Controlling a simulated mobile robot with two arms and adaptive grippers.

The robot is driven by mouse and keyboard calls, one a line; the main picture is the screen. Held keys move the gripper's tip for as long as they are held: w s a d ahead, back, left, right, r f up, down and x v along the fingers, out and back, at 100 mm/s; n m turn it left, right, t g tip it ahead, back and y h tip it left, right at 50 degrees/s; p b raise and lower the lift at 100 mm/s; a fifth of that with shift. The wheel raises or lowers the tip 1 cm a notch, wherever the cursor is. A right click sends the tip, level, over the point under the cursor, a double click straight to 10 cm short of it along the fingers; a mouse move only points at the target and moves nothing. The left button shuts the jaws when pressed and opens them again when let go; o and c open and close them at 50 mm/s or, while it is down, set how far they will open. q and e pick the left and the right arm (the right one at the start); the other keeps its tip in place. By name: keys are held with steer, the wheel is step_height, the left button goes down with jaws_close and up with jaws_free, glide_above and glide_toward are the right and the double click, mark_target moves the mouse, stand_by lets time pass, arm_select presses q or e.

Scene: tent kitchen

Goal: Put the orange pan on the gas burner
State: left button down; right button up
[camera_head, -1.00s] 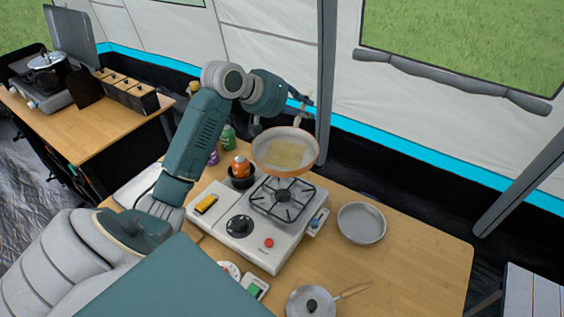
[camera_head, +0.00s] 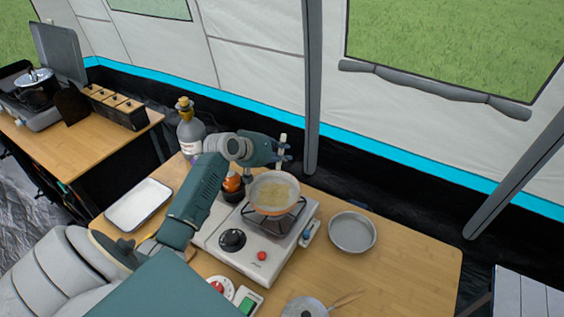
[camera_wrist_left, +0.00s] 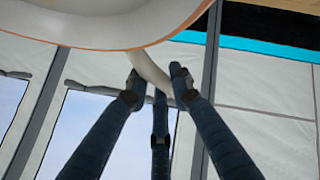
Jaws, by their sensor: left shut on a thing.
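The orange pan (camera_head: 274,193), with something yellowish inside, is over the black grate of the gas burner (camera_head: 279,229). The grate's front shows just below the pan; I cannot tell whether the pan touches it. My left gripper (camera_head: 283,152) is behind the pan, shut on its pale handle. In the left wrist view, the left gripper (camera_wrist_left: 157,85) has its dark fingers around the handle (camera_wrist_left: 150,68), and the pan's underside (camera_wrist_left: 100,22) fills the top left. The white stove body (camera_head: 240,255) carries a black knob and a red button. My right gripper is not in view.
A grey pan (camera_head: 352,233) stands right of the stove, and a lidded pan (camera_head: 305,307) is at the front edge. A white tray (camera_head: 138,205) and a bottle (camera_head: 190,135) are at the left. The table's right side is clear.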

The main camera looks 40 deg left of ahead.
arm_select(q)
step_height(320, 180, down, 4)
steer(key=shift+f, duration=0.25)
steer(key=c, duration=1.5)
jaws_free()
steer(key=shift+d, duration=0.1)
steer(key=shift+c, duration=0.2)
steer(key=shift+s, duration=0.1)
steer(key=v, duration=1.2)
steer(key=shift+b, duration=0.45)
